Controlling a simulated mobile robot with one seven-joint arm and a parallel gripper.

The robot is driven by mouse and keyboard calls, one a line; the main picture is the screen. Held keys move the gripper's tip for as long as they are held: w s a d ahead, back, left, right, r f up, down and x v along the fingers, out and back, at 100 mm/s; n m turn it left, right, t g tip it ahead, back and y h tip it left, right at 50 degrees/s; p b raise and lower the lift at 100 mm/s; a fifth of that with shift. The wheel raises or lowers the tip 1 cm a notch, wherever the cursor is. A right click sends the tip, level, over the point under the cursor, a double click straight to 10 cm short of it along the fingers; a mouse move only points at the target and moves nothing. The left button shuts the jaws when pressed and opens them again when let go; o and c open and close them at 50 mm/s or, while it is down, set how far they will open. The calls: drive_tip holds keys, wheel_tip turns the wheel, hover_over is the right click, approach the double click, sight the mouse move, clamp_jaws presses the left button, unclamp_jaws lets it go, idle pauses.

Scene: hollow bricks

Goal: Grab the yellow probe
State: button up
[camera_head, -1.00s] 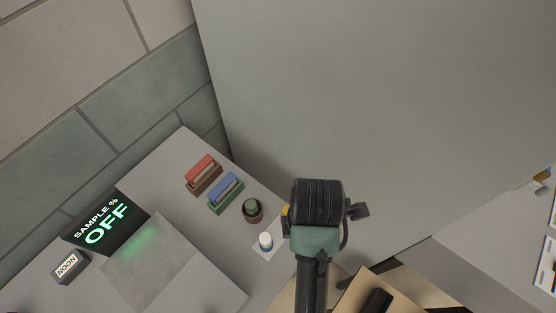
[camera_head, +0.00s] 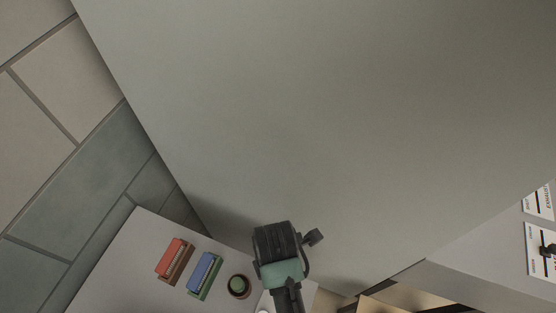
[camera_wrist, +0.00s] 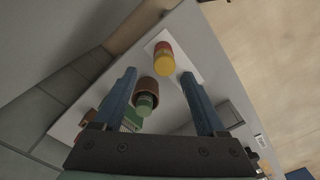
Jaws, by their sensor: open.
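The yellow probe (camera_wrist: 164,62) shows in the wrist view as a short yellow cylinder with a reddish part at its far end, over a white patch on the grey tabletop. My gripper (camera_wrist: 159,74) is open, with its two blue fingers apart. In that view the probe lies between and just beyond the fingertips; I cannot tell how far off it is. Nothing shows between the fingers as held. In the head view my wrist (camera_head: 277,248) is above the table's far corner, and I cannot make out the probe or the fingers there.
A green-topped piece in a round brown holder (camera_head: 238,286) stands close by, also in the wrist view (camera_wrist: 147,96). Left of it are a blue block (camera_head: 204,270) and a red block (camera_head: 173,256) in holders. A large grey panel (camera_head: 330,130) rises behind the table.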

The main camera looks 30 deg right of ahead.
drive_tip(key=f, duration=0.3)
drive_tip(key=f+p, duration=0.1)
drive_tip(key=f, duration=0.1)
drive_tip(key=shift+s, duration=0.35)
clamp_jaws()
